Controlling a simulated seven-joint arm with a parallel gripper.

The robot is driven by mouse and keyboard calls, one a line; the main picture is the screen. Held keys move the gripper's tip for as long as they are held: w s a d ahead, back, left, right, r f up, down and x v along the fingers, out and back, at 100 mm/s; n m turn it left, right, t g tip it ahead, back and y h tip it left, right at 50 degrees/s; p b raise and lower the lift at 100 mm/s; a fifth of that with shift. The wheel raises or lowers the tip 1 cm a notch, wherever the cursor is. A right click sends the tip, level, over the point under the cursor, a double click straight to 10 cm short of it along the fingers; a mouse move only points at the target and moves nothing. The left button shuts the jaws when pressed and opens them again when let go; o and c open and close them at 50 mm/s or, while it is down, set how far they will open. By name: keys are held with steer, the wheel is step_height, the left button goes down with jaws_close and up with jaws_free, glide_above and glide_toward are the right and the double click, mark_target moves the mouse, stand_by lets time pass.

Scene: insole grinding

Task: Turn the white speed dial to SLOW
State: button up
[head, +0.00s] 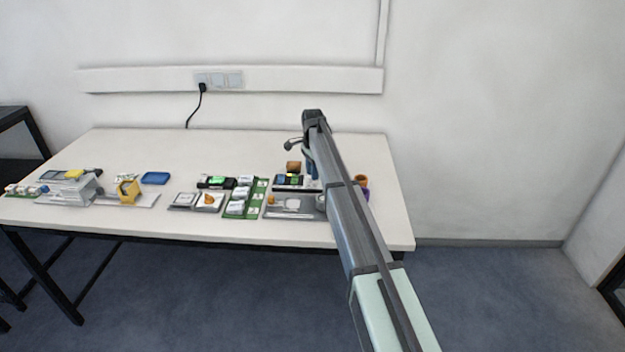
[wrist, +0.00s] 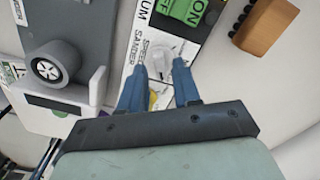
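The white speed dial (wrist: 163,52) shows in the wrist view on a white panel with the words SPEED and SANDER beside it. My gripper (wrist: 160,68) is open, with its two blue fingers apart. The dial lies just beyond and between the fingertips; I cannot tell whether they touch it. The dial's pointing direction and any SLOW mark are not clear to read. In the head view my gripper (head: 309,168) is over the right part of the table, at the control panel (head: 289,183), and my arm partly hides that area.
A green ON/OFF switch (wrist: 188,10) is above the dial, and a brown block (wrist: 264,25) is to its right. A grey machine with a round wheel (wrist: 52,64) is at left. Several small items stand on the white table (head: 240,150), whose back is clear.

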steer(key=shift+f, duration=0.9)
steer(key=shift+r, duration=0.1)
steer(key=shift+c, duration=0.2)
jaws_close()
steer(key=n, duration=1)
steer(key=shift+n, duration=1.2)
